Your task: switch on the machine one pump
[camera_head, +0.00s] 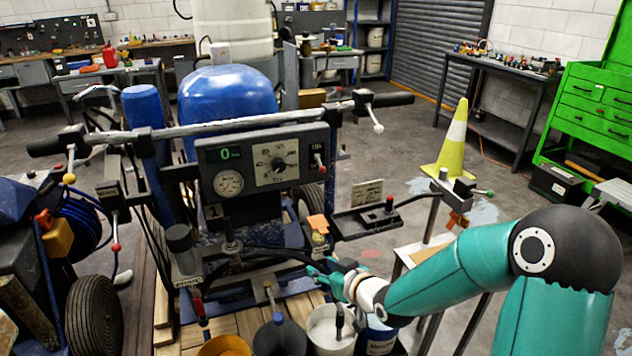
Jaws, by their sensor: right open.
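The line striper, machine one, stands in front of me with a blue tank (230,103) and a handlebar. Its grey control panel (265,168) has a green display reading 0, a dial gauge (229,182) and a square knob plate (276,163). A plate with the digit 1 (214,211) is below the gauge. A small red-tipped toggle (319,160) is at the panel's right edge. I cannot tell which control is the pump switch. My right gripper (322,271) is open and appears empty, below and right of the panel, above the buckets. My left gripper is not in view.
Buckets (331,330) stand on the wooden pallet below my right gripper. A small black tray (366,221) is right of the panel. A second machine's wheel (94,316) is at left. A yellow cone (453,143) stands on open floor at right.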

